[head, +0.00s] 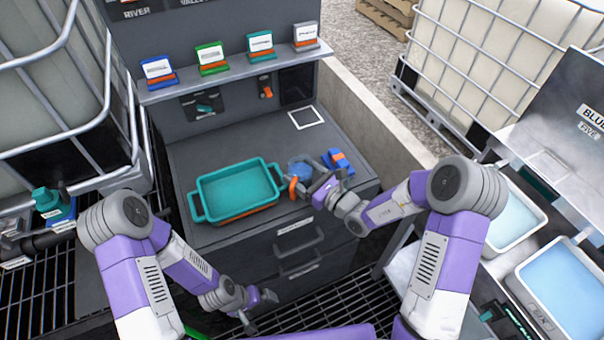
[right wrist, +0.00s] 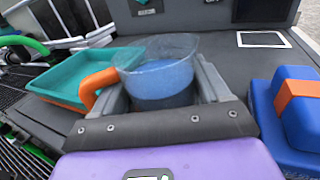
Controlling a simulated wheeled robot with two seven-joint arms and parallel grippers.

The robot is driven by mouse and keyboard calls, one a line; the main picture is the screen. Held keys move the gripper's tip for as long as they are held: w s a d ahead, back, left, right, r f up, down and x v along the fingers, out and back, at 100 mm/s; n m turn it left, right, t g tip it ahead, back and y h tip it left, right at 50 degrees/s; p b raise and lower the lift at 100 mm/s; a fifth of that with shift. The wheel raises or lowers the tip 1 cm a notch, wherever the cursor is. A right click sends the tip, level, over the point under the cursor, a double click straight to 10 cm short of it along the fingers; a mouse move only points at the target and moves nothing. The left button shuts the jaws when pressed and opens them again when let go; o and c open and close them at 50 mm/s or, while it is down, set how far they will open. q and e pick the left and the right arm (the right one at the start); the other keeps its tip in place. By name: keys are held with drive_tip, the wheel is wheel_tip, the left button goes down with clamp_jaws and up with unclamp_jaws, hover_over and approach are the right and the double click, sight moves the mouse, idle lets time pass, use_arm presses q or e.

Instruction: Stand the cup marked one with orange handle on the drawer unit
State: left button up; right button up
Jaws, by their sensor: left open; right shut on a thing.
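The cup with the orange handle (right wrist: 160,75) is clear, with blue liquid inside, and it is upright in the right wrist view. It also shows in the head view (head: 300,168) over the top of the drawer unit (head: 190,150). Any mark on it cannot be read. My right gripper (head: 312,186) is shut on the cup, with one finger on each side of it. Whether the cup's base touches the drawer unit is hidden. My left gripper (head: 262,307) is open and empty, low in front of the drawer unit.
A teal tray (head: 205,207) stands on the drawer unit left of the cup. A blue box with an orange band (head: 340,162) is close on the right. A white square outline (head: 306,117) marks bare top behind. A shelf with several small cards (head: 235,70) hangs above.

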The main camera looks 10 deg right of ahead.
drive_tip(key=shift+f, duration=0.2)
drive_tip(key=o, duration=1.3)
drive_tip(key=shift+o, duration=0.2)
drive_tip(key=shift+r, duration=0.1)
drive_tip(key=shift+r, duration=0.2)
drive_tip(key=p+v, duration=0.1)
drive_tip(key=v, duration=1.1)
drive_tip(key=shift+p, duration=0.4)
drive_tip(key=shift+f, duration=0.15)
